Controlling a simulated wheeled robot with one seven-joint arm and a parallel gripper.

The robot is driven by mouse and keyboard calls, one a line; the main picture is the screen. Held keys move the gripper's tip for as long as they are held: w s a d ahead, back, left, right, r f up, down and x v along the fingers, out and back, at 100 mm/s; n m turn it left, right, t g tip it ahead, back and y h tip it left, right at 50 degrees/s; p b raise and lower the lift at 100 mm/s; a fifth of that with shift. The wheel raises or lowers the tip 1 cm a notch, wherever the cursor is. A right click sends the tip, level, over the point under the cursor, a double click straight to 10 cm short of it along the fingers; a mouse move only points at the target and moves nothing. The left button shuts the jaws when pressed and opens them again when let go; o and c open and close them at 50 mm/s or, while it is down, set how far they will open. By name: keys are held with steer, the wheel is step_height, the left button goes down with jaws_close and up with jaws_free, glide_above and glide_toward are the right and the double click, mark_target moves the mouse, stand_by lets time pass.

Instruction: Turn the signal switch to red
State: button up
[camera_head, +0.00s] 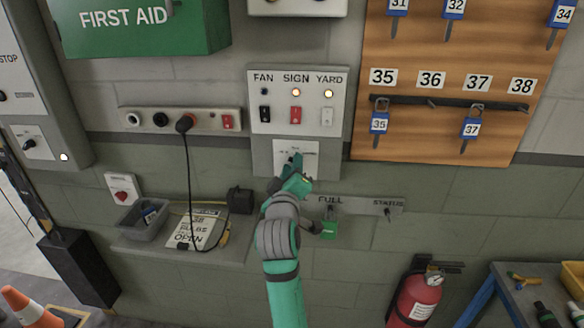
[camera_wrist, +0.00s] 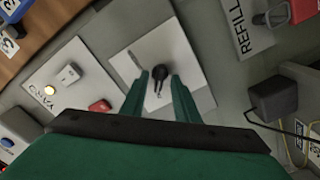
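A black turn knob (camera_wrist: 158,74) sits on a pale plate (camera_wrist: 190,52) in the wrist view. The same plate (camera_head: 311,167) shows in the head view below the FAN, SIGN, YARD panel; its small lettering is unreadable and partly hidden by my gripper. My gripper (camera_head: 294,162) is in front of this plate. In the wrist view its two green fingers (camera_wrist: 160,82) are apart, with the knob between them. I see gaps beside the knob and cannot tell whether either finger touches it. The position the knob points to is not readable.
The FAN, SIGN, YARD panel (camera_head: 260,90) with rocker switches is just above. A socket strip (camera_head: 207,121) with a plugged-in cable is to the left. A FULL and STATUS strip (camera_head: 365,206) with a green tag (camera_head: 329,230) is at lower right. A black box (camera_head: 240,200) stands at lower left.

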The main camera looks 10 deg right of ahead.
steer(key=v, duration=1)
steer(key=shift+s, duration=0.4)
steer(key=shift+a, duration=0.15)
steer(key=s+a+f+m+y, duration=0.1)
steer(key=s+a+f, duration=0.3)
steer(key=f, duration=0.5)
steer(key=s+a+f+m+g+y, duration=0.1)
steer(key=s+f, duration=0.6)
steer(key=f, duration=0.2)
steer(key=s+a+f+m+y, duration=0.1)
steer(key=s+a+f+y, duration=0.15)
steer(key=s+f, duration=0.45)
steer(key=s+f+m, duration=0.2)
steer(key=s+f, duration=0.2)
steer(key=s, duration=0.9)
steer(key=s+a+f+m+g, duration=0.1)
steer(key=s+f+m, duration=0.1)
steer(key=s, duration=1.1)
steer(key=shift+s+a+f, duration=0.25)
steer(key=shift+s+f, duration=0.05)
steer(key=shift+f, duration=0.6)
steer(key=shift+y, duration=0.25)
